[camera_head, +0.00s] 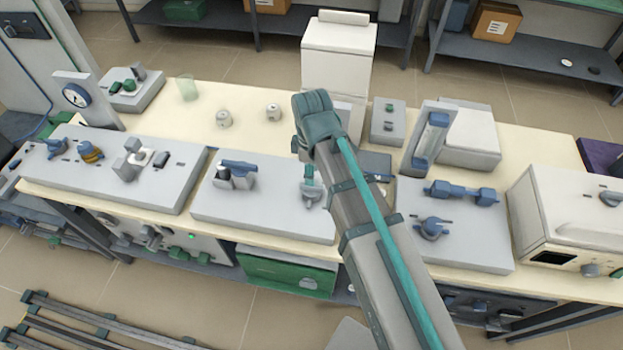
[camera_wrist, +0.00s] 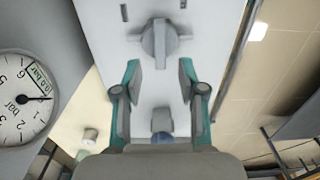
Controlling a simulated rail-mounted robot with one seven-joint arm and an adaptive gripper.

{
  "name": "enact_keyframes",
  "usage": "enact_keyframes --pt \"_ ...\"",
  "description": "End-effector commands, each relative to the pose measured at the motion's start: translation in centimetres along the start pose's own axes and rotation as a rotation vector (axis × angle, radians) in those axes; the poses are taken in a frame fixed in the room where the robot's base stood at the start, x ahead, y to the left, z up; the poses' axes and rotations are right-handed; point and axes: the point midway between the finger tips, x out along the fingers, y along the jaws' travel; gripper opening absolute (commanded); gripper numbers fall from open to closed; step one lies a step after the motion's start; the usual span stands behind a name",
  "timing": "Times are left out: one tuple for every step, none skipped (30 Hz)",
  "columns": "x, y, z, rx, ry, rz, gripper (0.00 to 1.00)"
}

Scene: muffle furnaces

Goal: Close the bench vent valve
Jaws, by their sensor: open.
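My gripper (camera_wrist: 159,78) is open, with its two teal-and-grey fingers apart and nothing between the tips. In the wrist view a grey valve knob with a winged handle (camera_wrist: 160,40) sits on a pale panel just beyond the fingertips, apart from them. A blue round part (camera_wrist: 162,120) shows between the finger bases. In the head view the gripper (camera_head: 309,174) hangs over the right part of the middle panel (camera_head: 265,217), by a grey knob (camera_head: 311,197). My arm hides much of this area. No label is readable to confirm which valve is the vent valve.
A bar gauge (camera_wrist: 24,98) stands left in the wrist view. On the middle panel is a blue-handled valve (camera_head: 238,168). The right panel (camera_head: 470,245) carries a blue knob (camera_head: 432,228). A left panel (camera_head: 180,195) holds several fittings. A furnace (camera_head: 570,215) stands far right.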

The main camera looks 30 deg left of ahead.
Motion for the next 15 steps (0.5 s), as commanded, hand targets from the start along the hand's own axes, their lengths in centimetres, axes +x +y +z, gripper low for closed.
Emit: enact_keyframes --pt "-1.1 0.1 -0.1 0.0 0.002 0.003 0.41" --pt "-1.6 0.1 -0.1 0.0 0.002 0.003 0.41" --pt "-2.3 0.1 -0.1 0.0 0.001 0.002 0.41" --pt "-2.8 0.1 -0.1 0.0 0.002 0.003 0.41" --pt "-3.3 0.1 -0.1 0.0 0.002 0.003 0.41" --pt "-3.8 0.1 -0.1 0.0 0.001 0.002 0.41" --pt "-4.2 0.1 -0.1 0.0 0.001 0.002 0.41" --pt "-4.6 0.1 -0.1 -0.001 0.001 0.002 0.41" --pt "-5.0 0.1 -0.1 -0.001 0.001 0.002 0.41" --pt "-5.3 0.1 -0.1 -0.001 0.001 0.001 0.41" --pt "-5.5 0.1 -0.1 -0.001 0.001 0.001 0.41" --pt "-5.8 0.1 -0.1 -0.001 0.001 0.001 0.41" --pt "-6.0 0.1 -0.1 -0.001 0.001 0.001 0.41" --pt "-6.1 0.1 0.0 -0.001 0.001 0.001 0.41" --pt "-6.2 0.0 0.0 -0.001 0.001 0.001 0.41"
